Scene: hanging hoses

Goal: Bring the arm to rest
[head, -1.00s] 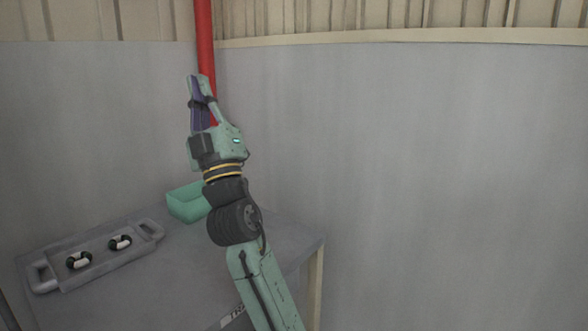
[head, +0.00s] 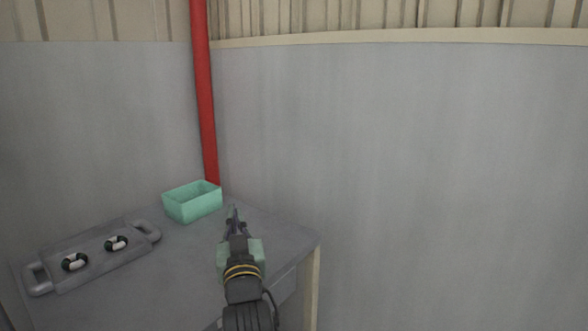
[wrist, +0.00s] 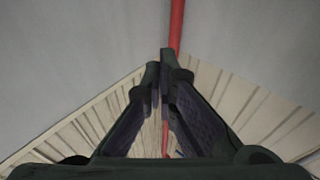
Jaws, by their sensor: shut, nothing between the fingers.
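My gripper (head: 234,211) is low over the table in the head view, pointing away from me toward the back corner. In the wrist view its two fingers (wrist: 161,66) come together at the tips with nothing held between them. My arm reaches up to it from the bottom edge of the head view. The gripper is just in front of and to the right of the green box, apart from it as far as I can see.
A grey table (head: 180,275) holds a green open box (head: 193,205) and a grey tray (head: 95,270) with two black-and-white rings (head: 75,262) (head: 116,243). A red pipe (head: 205,100) runs down the wall corner behind the box. Grey walls enclose the back and right.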

